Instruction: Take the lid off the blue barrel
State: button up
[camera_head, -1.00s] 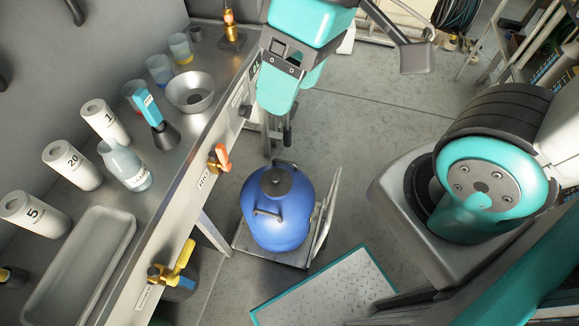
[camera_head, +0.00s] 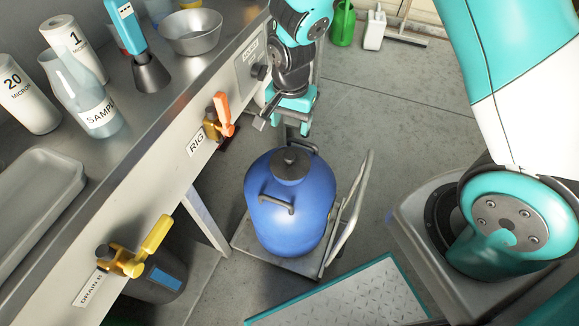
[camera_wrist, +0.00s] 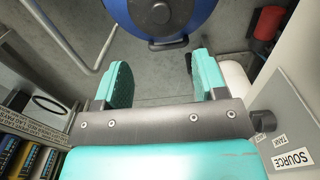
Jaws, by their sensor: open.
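The blue barrel (camera_head: 300,222) stands upright on a low trolley (camera_head: 292,264) in the head view. Its lid (camera_head: 291,165) is on top with a dark knob, and dark handles sit on the barrel's shoulders. In the wrist view the barrel (camera_wrist: 195,14) is cut off by the top edge, with a dark round part, likely the lid's knob (camera_wrist: 158,12), and a handle. My gripper (camera_wrist: 163,80) is open and empty, with floor between its teal fingers. In the head view my gripper (camera_head: 288,122) hangs just behind the barrel's top, apart from the lid.
The metal bench (camera_head: 160,120) on the left has an orange-handled valve (camera_head: 220,120) and a yellow-handled valve (camera_head: 135,255) on its front edge. The trolley's handle (camera_head: 350,205) rises at the barrel's right. A teal-edged plate (camera_head: 345,300) lies in front. Floor behind right is clear.

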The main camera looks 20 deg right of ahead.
aim_at(290, 155)
notch_tip(290, 155, down, 13)
jog(key=b, duration=0.3)
jog(key=shift+f, duration=0.1)
jog(key=shift+c, duration=0.4)
jog(key=c, duration=0.9)
